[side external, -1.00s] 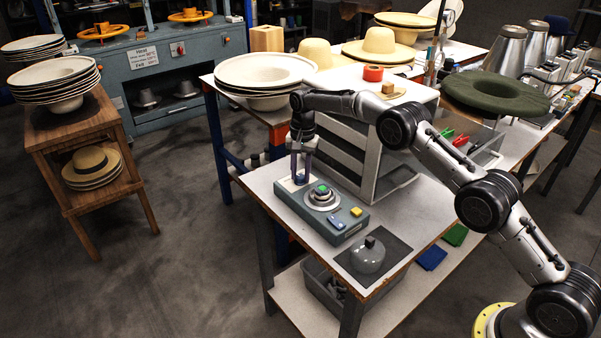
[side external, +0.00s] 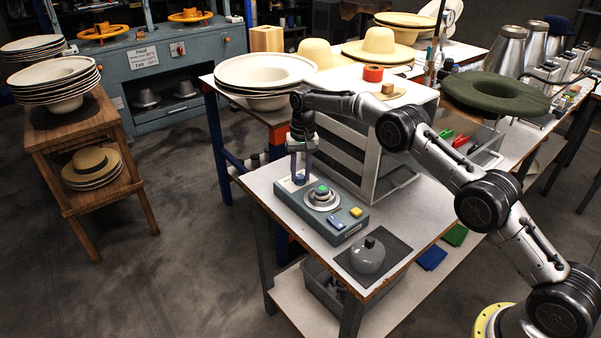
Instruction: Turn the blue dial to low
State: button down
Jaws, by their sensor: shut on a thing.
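A grey control box (side external: 345,236) lies on the near white-topped table. The blue dial (side external: 299,181) is at the box's far left end, beside a pale label plate, and is small and partly hidden by the fingers. My gripper (side external: 300,176) points straight down over that end and is shut on the blue dial. The dial's pointer and its setting marks are too small to read.
The box also carries a green-topped round knob (side external: 322,191), a blue switch (side external: 336,223) and a yellow button (side external: 356,211). A grey domed pot (side external: 368,257) stands in front on a dark mat.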

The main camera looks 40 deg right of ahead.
aim_at(302, 176)
jog(key=c, duration=0.6)
grip_release()
jog(key=r, duration=1.2)
jog(key=shift+s+d, duration=0.15)
jog(key=shift+d, duration=0.05)
jog(key=shift+r, duration=0.1)
